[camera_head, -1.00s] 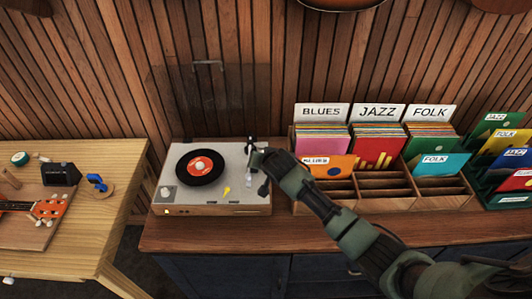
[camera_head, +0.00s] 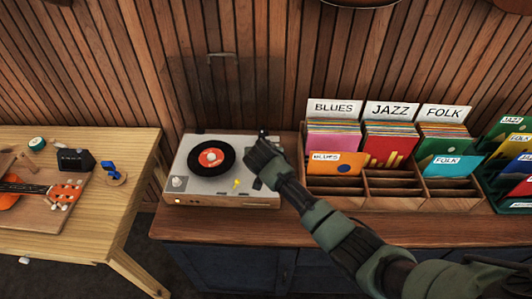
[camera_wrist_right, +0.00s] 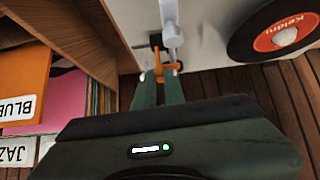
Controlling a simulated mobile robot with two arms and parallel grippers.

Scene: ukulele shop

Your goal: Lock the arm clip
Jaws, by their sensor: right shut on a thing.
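The record player (camera_head: 190,187) stands on the dark wooden cabinet, with a black record with a red label (camera_head: 211,157) on its platter. My right gripper (camera_head: 262,150) is at the right side of the player's deck and covers part of it. In the right wrist view, my right gripper (camera_wrist_right: 160,88) is shut on a small orange piece, apparently the arm clip (camera_wrist_right: 158,70). The white tonearm (camera_wrist_right: 169,20) runs beside and above the clip. Whether the arm sits inside the clip, I cannot tell. A small yellow part (camera_head: 237,184) shows at the deck's front right. My left gripper is out of view.
A wooden record crate (camera_head: 400,202) with labelled dividers stands close to the right of the player. A green rack (camera_head: 497,190) is farther right. A workbench (camera_head: 125,195) with a ukulele (camera_head: 62,194) is at left. The raised clear lid stands behind the player.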

